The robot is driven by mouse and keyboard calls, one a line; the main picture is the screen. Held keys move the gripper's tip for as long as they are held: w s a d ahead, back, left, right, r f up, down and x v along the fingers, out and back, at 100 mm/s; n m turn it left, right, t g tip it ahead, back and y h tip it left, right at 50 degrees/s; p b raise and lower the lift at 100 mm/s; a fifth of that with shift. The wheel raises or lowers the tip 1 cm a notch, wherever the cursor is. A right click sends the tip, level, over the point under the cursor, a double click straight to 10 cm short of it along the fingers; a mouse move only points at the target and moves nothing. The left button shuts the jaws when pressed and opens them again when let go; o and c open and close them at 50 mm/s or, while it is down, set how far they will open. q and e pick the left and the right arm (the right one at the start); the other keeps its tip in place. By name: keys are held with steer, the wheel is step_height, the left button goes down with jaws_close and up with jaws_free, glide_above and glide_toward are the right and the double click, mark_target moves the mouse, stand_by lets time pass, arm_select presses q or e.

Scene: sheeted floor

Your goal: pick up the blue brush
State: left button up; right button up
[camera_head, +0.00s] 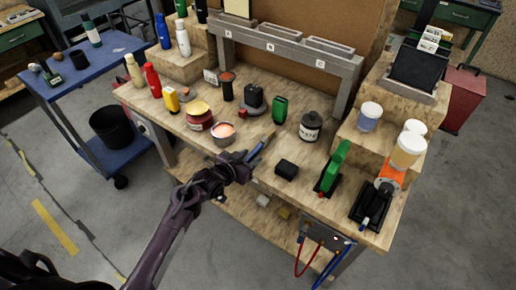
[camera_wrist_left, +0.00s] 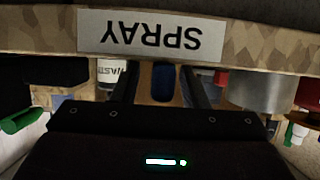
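The blue brush (camera_head: 257,152) lies near the front edge of the wooden workbench. One part of it is blue and the other end looks tan. My left gripper (camera_head: 241,157) is at the bench's front edge, close to the brush's near end. In the left wrist view the gripper's two fingers (camera_wrist_left: 160,88) are apart, with a blue piece (camera_wrist_left: 163,82), apparently the brush, seen in the gap between them. I cannot tell whether either finger touches it. My right gripper is in neither view.
An open paint can (camera_head: 223,139) stands left of the brush and a black block (camera_head: 286,169) right of it. A dark waste jar (camera_head: 311,127) stands behind. A SPRAY label (camera_wrist_left: 150,35) is on the bench edge. A blue cart (camera_head: 88,78) stands to the left.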

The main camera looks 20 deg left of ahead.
arm_select(q)
jaws_close()
steer(key=shift+r, duration=0.15)
